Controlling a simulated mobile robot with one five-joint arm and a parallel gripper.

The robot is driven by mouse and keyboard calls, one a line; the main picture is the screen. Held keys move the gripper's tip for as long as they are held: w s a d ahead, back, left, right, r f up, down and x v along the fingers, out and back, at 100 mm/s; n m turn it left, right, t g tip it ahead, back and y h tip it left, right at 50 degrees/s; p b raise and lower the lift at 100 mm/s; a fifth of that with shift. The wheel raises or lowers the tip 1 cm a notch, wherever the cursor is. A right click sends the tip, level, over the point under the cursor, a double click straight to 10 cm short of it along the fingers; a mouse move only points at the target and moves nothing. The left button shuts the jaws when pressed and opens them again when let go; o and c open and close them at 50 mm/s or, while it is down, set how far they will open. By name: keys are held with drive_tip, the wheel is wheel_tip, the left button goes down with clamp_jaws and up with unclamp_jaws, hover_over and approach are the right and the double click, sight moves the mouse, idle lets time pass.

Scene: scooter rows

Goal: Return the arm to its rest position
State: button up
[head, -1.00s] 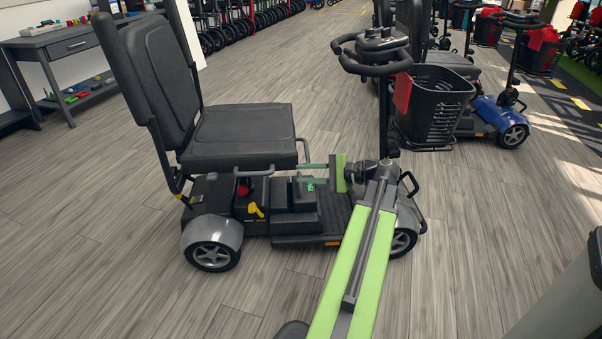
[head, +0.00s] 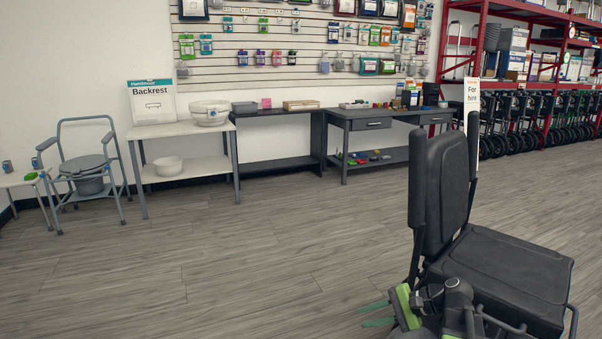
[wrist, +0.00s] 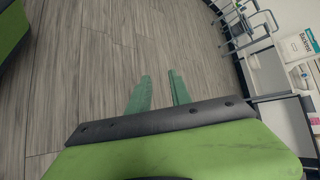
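My gripper (head: 375,313) is at the bottom of the head view, just left of the scooter's seat in the picture. Its two green fingers point left. In the wrist view my gripper (wrist: 160,75) shows a gap between the fingers, with only floor beyond, so it is open and empty. My green and black arm is drawn in low in front of the scooter, and most of it is cut off by the frame's lower edge.
A mobility scooter with a black seat (head: 505,278) stands close at right; its lower parts are hidden. Open wooden floor (head: 220,270) lies left. A commode chair (head: 85,165), a white shelf table (head: 180,128) and a dark bench (head: 345,118) line the wall.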

drive_tip(key=s+a+f+n+g+h+p, duration=0.1)
drive_tip(key=s+a+f+n+g+h, duration=0.2)
drive_tip(key=a, duration=0.4)
drive_tip(key=s+a+f+n+g+h+p, duration=0.2)
drive_tip(key=a+f+n+h, duration=0.15)
drive_tip(key=a, duration=0.45)
drive_tip(key=d+f+n+h, duration=0.1)
drive_tip(key=d+n+h, duration=0.35)
drive_tip(key=d, duration=0.35)
wheel_tip(320, 180, up, 38)
drive_tip(key=p, duration=3.7)
drive_tip(key=shift+s+m+t+p, duration=0.3)
drive_tip(key=shift+t+p, duration=0.05)
drive_tip(key=shift+t, duration=0.05)
